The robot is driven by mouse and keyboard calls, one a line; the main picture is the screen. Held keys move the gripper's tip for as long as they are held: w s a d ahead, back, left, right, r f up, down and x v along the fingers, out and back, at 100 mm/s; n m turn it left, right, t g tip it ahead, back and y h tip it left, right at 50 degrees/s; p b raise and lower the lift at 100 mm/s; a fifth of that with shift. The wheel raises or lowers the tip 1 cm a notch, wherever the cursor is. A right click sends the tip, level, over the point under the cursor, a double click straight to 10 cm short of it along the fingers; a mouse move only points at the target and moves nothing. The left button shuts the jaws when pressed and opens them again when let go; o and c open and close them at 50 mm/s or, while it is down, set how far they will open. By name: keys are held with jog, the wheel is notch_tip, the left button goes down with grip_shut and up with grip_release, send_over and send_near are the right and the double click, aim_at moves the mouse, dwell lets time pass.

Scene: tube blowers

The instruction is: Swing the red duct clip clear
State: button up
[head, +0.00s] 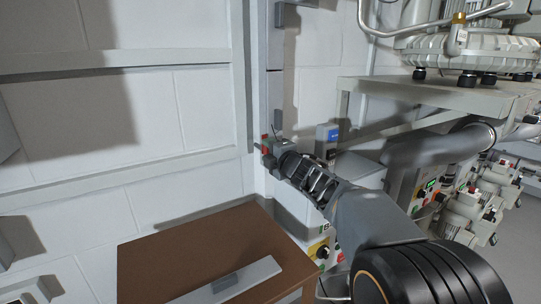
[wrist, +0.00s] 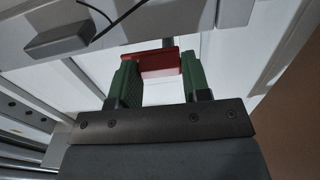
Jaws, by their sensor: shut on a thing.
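The red duct clip (wrist: 158,64) is a small red block at the top middle of the wrist view. My gripper (wrist: 160,85) has green fingers, one on each side of the clip, shut on it at the fingertips. In the head view the clip (head: 264,137) is a small red spot on the grey upright duct (head: 274,85) by the wall. My gripper (head: 268,150) reaches it there from the lower right. The fingertips are small in that view and the clip's far side is hidden.
A brown table (head: 200,250) with a grey bar (head: 230,283) stands below and left of my arm. A blue-topped box (head: 327,133) is just right of the gripper. A shelf (head: 430,92) with machines is at the right. A thin black cable (wrist: 112,22) crosses the wrist view.

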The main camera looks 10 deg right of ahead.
dwell(0.5)
jog(key=o, duration=0.9)
jog(key=p+v, duration=0.1)
jog(key=v, duration=1.3)
jog(key=shift+p, duration=0.4)
jog(key=shift+w+r, duration=0.1)
